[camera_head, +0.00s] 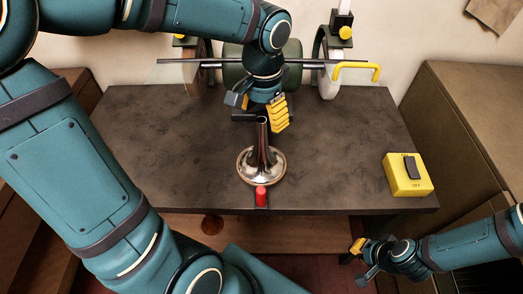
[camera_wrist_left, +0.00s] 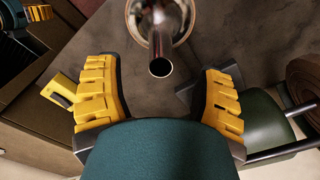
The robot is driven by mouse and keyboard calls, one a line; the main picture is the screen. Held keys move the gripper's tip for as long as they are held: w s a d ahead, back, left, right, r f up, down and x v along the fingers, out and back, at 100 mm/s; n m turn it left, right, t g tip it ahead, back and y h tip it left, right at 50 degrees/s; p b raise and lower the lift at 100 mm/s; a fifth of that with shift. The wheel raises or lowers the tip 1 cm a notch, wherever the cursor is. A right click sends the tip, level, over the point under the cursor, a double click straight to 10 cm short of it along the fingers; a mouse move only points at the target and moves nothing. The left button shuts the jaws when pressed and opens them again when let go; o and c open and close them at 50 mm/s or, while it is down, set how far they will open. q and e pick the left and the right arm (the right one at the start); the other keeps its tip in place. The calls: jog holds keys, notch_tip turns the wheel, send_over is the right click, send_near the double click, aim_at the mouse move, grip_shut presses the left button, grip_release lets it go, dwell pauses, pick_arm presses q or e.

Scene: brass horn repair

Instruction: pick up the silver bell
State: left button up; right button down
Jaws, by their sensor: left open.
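The silver bell (camera_head: 261,167) stands upright on the dark worktop, flared rim down, near the middle of the front edge. Its narrow tube points up. In the left wrist view, the bell (camera_wrist_left: 161,45) shows its dark open tube end toward the camera. My left gripper (camera_head: 261,112) is open above and just behind the tube. In the left wrist view, its yellow-padded fingers (camera_wrist_left: 160,85) are spread wide, with the tube end between them and no visible contact. My right gripper (camera_head: 360,260) is low at the right, off the worktop's front edge; its opening is unclear.
A yellow switch box (camera_head: 408,175) is at the right of the dark worktop (camera_head: 335,150). A machine with wheels and a long shaft (camera_head: 215,64) lines the back. Both worktop sides have free room.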

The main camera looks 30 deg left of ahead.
aim_at(261, 131)
pick_arm(q)
jog(key=f, duration=0.3)
jog(key=f+b, duration=0.1)
jog(key=f, duration=0.1)
jog(key=shift+s+f, duration=0.15)
jog(key=shift+s, duration=0.15)
grip_shut()
